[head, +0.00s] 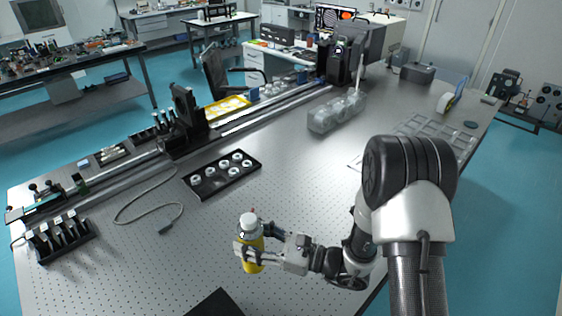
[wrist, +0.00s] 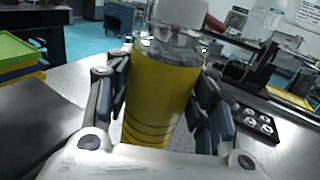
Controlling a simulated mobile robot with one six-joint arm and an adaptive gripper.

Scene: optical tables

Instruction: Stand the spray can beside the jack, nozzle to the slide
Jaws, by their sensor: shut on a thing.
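The spray can (head: 252,258) is yellow with a pale top, and upright at the near middle of the optical table (head: 300,205). My gripper (head: 250,248) is shut around its body. In the wrist view the can (wrist: 158,98) fills the middle between the gripper's fingers (wrist: 160,105); its top is cut off. I cannot tell which way the nozzle faces, or whether the base touches the table. The slide (head: 248,122) is a long rail along the far side, with a black carriage (head: 184,120). I cannot clearly identify the jack; a flat black object (head: 214,303) at the bottom edge may be it.
A black tray of white round parts (head: 222,174) lies beyond the can. A grey cable (head: 150,205) lies left of it, and a black rack (head: 60,238) stands at the left edge. A clear box (head: 337,112) stands farther back. Bare table surrounds the can.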

